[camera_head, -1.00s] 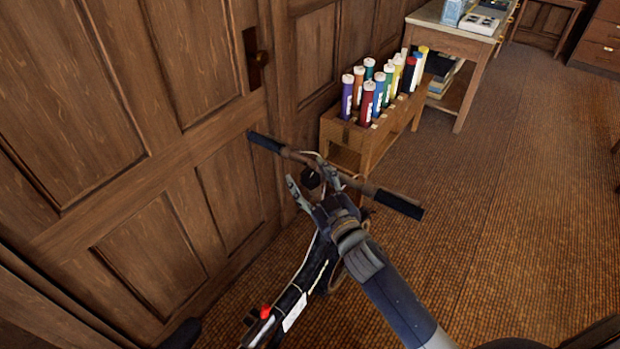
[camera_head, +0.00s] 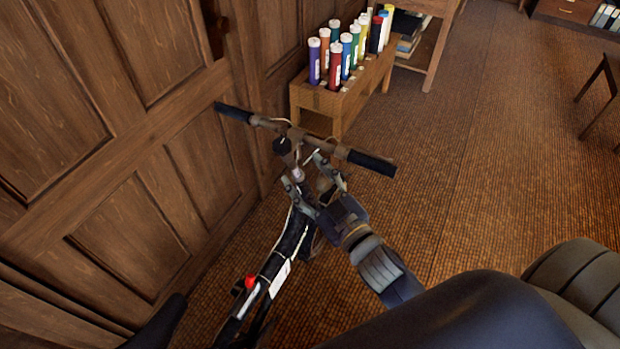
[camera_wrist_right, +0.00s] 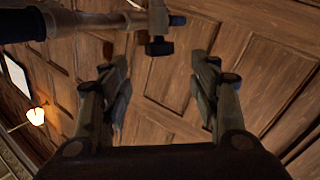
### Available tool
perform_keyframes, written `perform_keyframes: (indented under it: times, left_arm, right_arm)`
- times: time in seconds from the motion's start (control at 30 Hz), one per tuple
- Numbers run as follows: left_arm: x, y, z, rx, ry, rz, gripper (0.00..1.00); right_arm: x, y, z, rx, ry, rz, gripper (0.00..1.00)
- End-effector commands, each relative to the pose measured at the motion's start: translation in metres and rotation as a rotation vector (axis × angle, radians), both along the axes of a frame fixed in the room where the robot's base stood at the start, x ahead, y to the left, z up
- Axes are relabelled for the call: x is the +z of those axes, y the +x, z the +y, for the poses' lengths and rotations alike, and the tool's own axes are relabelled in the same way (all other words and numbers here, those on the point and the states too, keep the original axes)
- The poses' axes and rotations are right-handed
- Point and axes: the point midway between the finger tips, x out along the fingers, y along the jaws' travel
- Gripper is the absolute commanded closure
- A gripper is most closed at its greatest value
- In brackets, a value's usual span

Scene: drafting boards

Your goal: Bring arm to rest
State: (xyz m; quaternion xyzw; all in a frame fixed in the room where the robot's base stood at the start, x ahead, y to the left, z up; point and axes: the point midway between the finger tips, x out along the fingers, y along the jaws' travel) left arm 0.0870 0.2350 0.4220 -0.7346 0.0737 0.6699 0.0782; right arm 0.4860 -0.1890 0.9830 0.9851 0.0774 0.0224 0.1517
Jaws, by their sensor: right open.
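My right gripper (camera_head: 306,178) is open over the bicycle, just behind the handlebar (camera_head: 330,148). In the right wrist view its two fingers (camera_wrist_right: 160,90) are spread apart with nothing between them. The handlebar also shows there, across the top left (camera_wrist_right: 100,22). The bicycle (camera_head: 280,245) stands along the wooden door, with a black frame, a white label and a red part low down. Whether the fingers touch the bicycle is hard to tell. My left gripper is not in view.
A wooden door and panelled wall (camera_head: 120,130) stand close at the left. A wooden rack (camera_head: 350,98) with coloured tubes (camera_head: 336,66) stands beyond the handlebar. A table (camera_head: 432,45) is behind it. A dark stool (camera_head: 604,88) is at the far right. The carpet (camera_head: 490,150) between is clear.

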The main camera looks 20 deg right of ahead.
Motion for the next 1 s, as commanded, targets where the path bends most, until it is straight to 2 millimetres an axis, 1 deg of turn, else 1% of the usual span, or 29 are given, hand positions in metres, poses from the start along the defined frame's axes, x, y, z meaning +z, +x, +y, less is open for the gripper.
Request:
perform_keyframes:
  times: [0.03, 0.17, 0.63, 0.67, 0.73, 0.77, 0.87, 0.97, 1.0]
  left_arm:
    - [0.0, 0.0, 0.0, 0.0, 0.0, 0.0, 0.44]
    - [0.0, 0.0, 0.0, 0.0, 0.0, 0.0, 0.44]
    - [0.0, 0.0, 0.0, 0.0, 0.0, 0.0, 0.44]
    - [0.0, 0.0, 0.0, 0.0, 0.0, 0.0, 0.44]
    - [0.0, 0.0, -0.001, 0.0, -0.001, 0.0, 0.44]
    - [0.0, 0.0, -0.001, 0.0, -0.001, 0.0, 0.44]
    - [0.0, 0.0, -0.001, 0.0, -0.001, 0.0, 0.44]
    - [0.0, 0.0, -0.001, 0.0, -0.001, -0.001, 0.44]
    - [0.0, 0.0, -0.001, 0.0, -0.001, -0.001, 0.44]
  right_arm:
    - [0.0, -0.004, -0.001, 0.0, 0.001, 0.001, 0.44]
    - [0.001, -0.007, -0.001, 0.0, 0.0, -0.001, 0.44]
    - [0.0, -0.007, -0.001, -0.001, 0.0, -0.001, 0.44]
    - [-0.001, -0.007, -0.001, 0.0, 0.0, 0.001, 0.44]
    - [-0.008, -0.006, -0.002, -0.003, 0.0, 0.016, 0.44]
    - [-0.015, -0.006, -0.002, -0.005, -0.001, 0.029, 0.44]
    - [-0.057, -0.005, -0.005, -0.016, 0.001, 0.11, 0.44]
    - [-0.124, -0.009, -0.01, -0.034, 0.003, 0.238, 0.44]
    - [-0.154, -0.014, -0.012, -0.042, 0.004, 0.297, 0.44]
